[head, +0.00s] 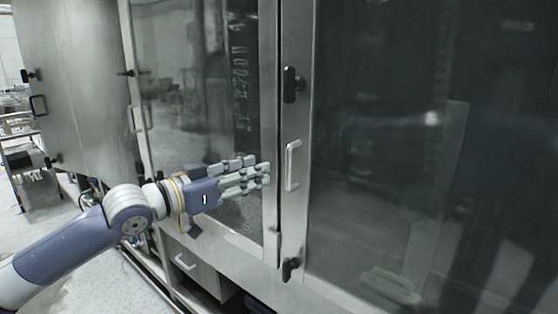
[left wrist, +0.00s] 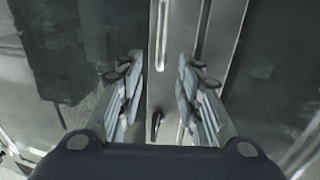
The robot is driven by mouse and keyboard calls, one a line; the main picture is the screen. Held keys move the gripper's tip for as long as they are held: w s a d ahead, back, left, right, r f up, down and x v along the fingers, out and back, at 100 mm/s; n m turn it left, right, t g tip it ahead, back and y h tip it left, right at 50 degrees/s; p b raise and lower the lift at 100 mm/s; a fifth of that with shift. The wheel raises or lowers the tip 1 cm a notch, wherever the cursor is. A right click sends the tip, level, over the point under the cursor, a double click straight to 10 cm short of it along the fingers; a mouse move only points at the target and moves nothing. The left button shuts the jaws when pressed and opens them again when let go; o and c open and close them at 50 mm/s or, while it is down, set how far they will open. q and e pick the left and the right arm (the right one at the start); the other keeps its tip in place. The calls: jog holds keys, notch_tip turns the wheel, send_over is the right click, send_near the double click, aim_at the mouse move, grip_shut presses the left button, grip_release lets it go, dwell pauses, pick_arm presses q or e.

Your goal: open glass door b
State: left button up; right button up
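Two large glass doors in steel frames stand side by side; no letter shows which is b. The right glass door (head: 400,150) has a vertical bar handle (head: 292,165) on its left frame. The left glass door (head: 200,90) has its own handle (head: 140,117) at its left side. Both look closed. My left gripper (head: 264,172) reaches across the left door, its fingertips just left of the right door's handle and apart from it. In the left wrist view the gripper (left wrist: 160,65) is open and empty, and a vertical bar handle (left wrist: 162,35) shows beyond the fingertips. My right gripper is not in view.
Black latches sit above (head: 291,85) and below (head: 290,270) the right door's handle. A drawer (head: 190,265) is under the left door. A plain steel panel (head: 75,85) is farther left. Free floor (head: 85,275) shows at the lower left.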

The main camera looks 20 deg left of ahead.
aim_at(287, 161)
pick_arm(q)
jog(key=p+x, duration=0.4)
jog(key=x, duration=0.6)
jog(key=shift+r, duration=0.15)
jog(key=shift+w+d+p, duration=0.3)
jog(key=shift+w, duration=0.1)
grip_shut()
